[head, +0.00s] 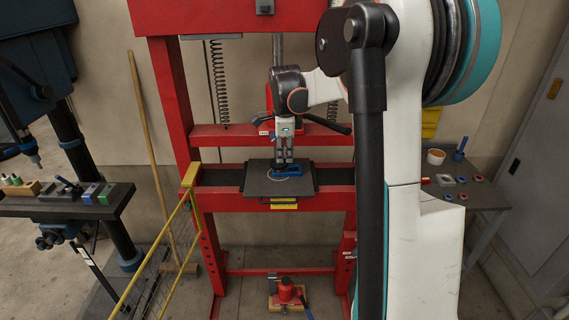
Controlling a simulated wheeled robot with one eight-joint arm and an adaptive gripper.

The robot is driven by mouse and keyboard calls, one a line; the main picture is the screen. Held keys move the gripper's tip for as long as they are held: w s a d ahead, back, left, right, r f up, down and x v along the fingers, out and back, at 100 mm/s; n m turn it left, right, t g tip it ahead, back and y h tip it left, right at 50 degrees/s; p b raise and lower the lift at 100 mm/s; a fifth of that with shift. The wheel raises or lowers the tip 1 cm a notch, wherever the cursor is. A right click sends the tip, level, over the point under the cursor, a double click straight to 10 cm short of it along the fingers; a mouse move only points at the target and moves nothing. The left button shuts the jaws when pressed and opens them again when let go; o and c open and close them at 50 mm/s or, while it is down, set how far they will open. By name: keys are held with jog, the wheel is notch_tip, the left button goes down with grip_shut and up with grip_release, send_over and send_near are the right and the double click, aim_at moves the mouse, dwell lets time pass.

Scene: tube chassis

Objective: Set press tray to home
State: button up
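The press tray (301,188) is a flat dark plate on the lower red crossbeam of the press, with a yellow handle (284,205) at its front edge. My gripper (284,165) points down just over the back middle of the tray.
The red press frame (176,105) surrounds my gripper. A yellow guard rail (158,247) stands at front left, near a bench with small blocks (93,194). A red jack (287,292) sits on the floor below. A side table (486,197) at right holds small parts.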

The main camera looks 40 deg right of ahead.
jog(key=shift+s+a+r, duration=0.15)
jog(key=shift+s+r, duration=0.05)
jog(key=shift+r, duration=1)
jog(key=shift+s+a+r, duration=0.1)
jog(key=shift+s+r, duration=0.05)
jog(key=shift+r, duration=1.05)
